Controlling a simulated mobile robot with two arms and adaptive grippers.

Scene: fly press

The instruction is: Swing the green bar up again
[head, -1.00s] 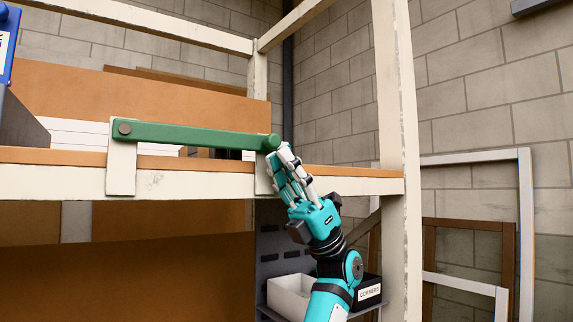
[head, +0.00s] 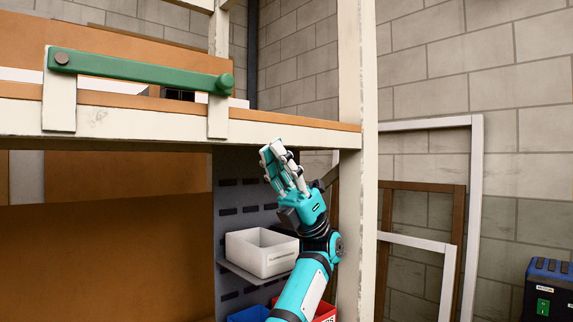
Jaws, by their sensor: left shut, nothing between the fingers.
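The green bar (head: 140,72) lies across the front of the shelf, roughly level along its edge. Its left end is on a dark bolt (head: 62,58) at a white upright plate (head: 59,104). Its right end has a round green knob (head: 225,81) and sits at a second, shorter white plate (head: 217,117). My left gripper (head: 271,155) is below and to the right of the knob, just under the shelf edge, apart from the bar. Its fingers are shut and empty, pointing up. My right gripper is not in view.
The shelf edge (head: 290,132) and a white post (head: 352,200) are close to my left gripper. A white bin (head: 262,252) stands behind my forearm, with a blue bin (head: 249,314) below. Frames (head: 470,200) lean on the wall at the right.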

